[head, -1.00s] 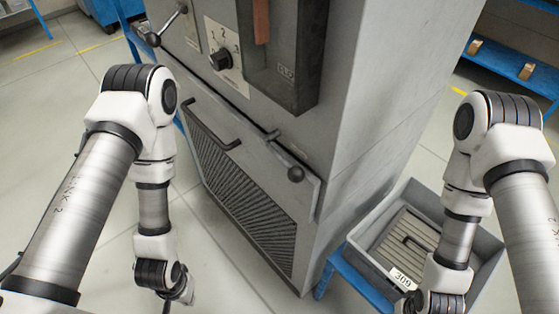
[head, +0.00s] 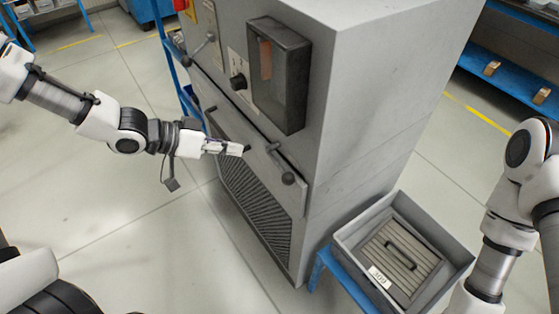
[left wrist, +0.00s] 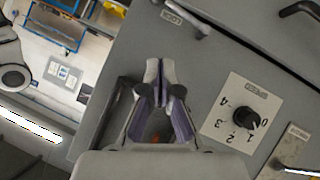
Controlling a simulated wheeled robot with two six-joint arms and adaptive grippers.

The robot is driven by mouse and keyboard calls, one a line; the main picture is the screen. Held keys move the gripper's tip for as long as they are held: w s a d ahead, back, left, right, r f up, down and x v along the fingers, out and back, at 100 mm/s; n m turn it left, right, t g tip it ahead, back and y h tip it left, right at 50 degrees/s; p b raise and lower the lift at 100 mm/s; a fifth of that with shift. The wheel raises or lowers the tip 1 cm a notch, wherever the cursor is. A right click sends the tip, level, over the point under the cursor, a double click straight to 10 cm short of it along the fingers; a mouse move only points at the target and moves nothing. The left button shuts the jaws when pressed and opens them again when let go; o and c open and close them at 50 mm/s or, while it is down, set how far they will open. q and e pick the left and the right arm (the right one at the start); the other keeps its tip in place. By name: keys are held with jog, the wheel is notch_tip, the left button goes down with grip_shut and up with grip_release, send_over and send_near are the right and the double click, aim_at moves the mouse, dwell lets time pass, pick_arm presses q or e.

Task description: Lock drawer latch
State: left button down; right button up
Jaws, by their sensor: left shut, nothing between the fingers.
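The grey cabinet (head: 375,75) has a lower front panel with a slatted grille (head: 255,200). A dark lever with a ball knob (head: 287,178), which looks like the drawer latch, sits at the panel's upper right and slants down to the right. A dark bar handle (head: 211,120) is further left on this panel. My left gripper (head: 240,149) is shut and empty, in front of the panel's top edge, left of the lever. Contact cannot be judged. In the left wrist view its fingers (left wrist: 158,75) are together over the grey front. My right gripper is out of view.
A dark box (head: 283,75) juts from the cabinet front above the lever. A dial (head: 238,82) is beside it and shows numbered in the left wrist view (left wrist: 245,116). A grey bin (head: 345,235) on a blue stand is at the cabinet's right. Floor at left is clear.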

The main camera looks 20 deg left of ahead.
pick_arm(q)
send_over(272, 158)
jog(key=s+d, duration=0.1)
jog(key=s, duration=0.3)
notch_tip(272, 158, down, 6)
jog(key=f, duration=0.1)
jog(key=d+f, duration=0.1)
jog(key=f, duration=0.1)
jog(key=shift+s+d, duration=0.25)
jog(key=shift+f, duration=0.15)
